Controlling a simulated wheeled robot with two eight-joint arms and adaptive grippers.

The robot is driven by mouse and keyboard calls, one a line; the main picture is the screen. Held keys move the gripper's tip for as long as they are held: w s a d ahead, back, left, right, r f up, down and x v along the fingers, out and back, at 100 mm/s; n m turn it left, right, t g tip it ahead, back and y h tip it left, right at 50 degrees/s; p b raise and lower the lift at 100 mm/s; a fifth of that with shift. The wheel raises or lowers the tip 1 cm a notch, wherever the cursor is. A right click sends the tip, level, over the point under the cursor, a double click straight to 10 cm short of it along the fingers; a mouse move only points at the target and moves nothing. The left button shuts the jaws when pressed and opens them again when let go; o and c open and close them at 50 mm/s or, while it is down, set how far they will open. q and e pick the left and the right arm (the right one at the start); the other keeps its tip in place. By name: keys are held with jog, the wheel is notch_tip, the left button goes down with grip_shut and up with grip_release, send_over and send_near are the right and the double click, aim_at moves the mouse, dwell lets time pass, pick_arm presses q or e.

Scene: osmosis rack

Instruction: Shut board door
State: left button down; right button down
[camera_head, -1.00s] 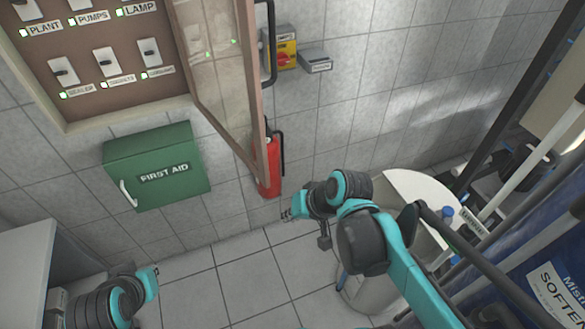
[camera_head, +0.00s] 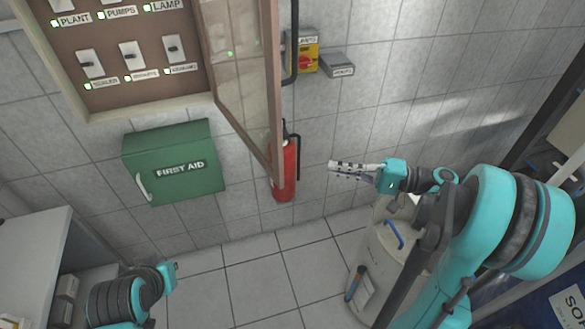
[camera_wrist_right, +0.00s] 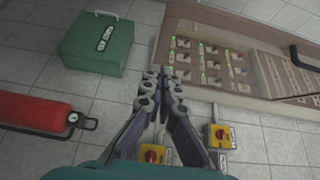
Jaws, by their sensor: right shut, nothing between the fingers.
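The board door (camera_head: 240,75) is a glazed panel in a brown frame. In the head view it stands swung out from the right side of the switch board (camera_head: 105,100), which shows labelled switches with green lights. A dark handle (camera_head: 291,45) is on the door's outer side. My right gripper (camera_head: 332,171) is shut and empty, to the right of the door's lower end and apart from it. In the right wrist view its fingers (camera_wrist_right: 161,78) are together, with the board (camera_wrist_right: 208,80) beyond them. Of my left arm, only a part shows at bottom left; its fingers are not clear.
A green first aid box (camera_head: 172,165) hangs below the board. A red fire extinguisher (camera_head: 283,172) is on the wall behind the door's lower corner. A pale tank stands below my right arm.

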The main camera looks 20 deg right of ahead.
jog(key=s+a+b+x, duration=0.1)
jog(key=s+b+x, duration=0.1)
jog(key=x, duration=1)
jog(key=shift+a+b, duration=0.5)
jog(key=shift+b, duration=0.05)
jog(key=shift+s+r, duration=0.1)
